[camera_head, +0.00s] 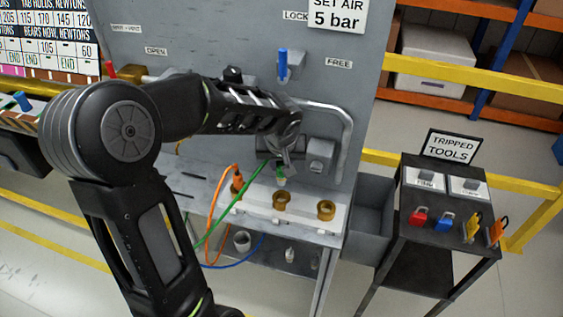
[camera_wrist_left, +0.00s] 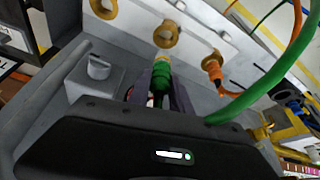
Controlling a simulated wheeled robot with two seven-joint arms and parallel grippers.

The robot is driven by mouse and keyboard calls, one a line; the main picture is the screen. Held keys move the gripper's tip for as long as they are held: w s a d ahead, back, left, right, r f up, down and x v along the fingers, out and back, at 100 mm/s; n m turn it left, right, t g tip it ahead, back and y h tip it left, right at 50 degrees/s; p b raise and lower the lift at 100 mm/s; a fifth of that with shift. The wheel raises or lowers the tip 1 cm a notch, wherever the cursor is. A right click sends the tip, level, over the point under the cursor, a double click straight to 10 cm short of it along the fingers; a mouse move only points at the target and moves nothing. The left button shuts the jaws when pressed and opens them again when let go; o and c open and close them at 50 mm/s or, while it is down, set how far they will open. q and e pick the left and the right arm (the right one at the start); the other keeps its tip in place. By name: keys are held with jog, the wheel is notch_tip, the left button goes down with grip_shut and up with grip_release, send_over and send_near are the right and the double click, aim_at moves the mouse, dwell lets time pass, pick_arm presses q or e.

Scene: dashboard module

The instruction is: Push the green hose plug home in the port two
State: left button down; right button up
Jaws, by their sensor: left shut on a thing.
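My left gripper (camera_head: 284,160) is shut on the green hose plug (camera_head: 281,171), just behind the middle brass port (camera_head: 282,201). The plug's pale tip points at that port in the head view, with a small gap showing. In the left wrist view, the green plug (camera_wrist_left: 161,80) sits between the gripper's fingers (camera_wrist_left: 160,92), and its pale tip overlaps the edge of the middle port (camera_wrist_left: 168,37). I cannot tell there whether they touch. The port labels are not readable. My right gripper is not in view.
An orange plug (camera_head: 237,182) sits in the left port. The right brass port (camera_head: 326,210) is empty. The green hose (camera_head: 232,205) trails left past the orange hose. A grey knob block (camera_head: 320,153) stands close right of my gripper. A tool cart (camera_head: 450,240) stands further right.

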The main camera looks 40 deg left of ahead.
aim_at(281, 185)
pick_arm(q)
jog(key=shift+f+b, duration=1.35)
jog(key=shift+f, duration=1.05)
jog(key=shift+f+b, duration=1.25)
jog(key=shift+b, duration=0.2)
jog(key=shift+f+b, duration=0.8)
jog(key=shift+b, duration=0.1)
jog(key=c, duration=1.1)
grip_release()
jog(key=v, duration=0.8)
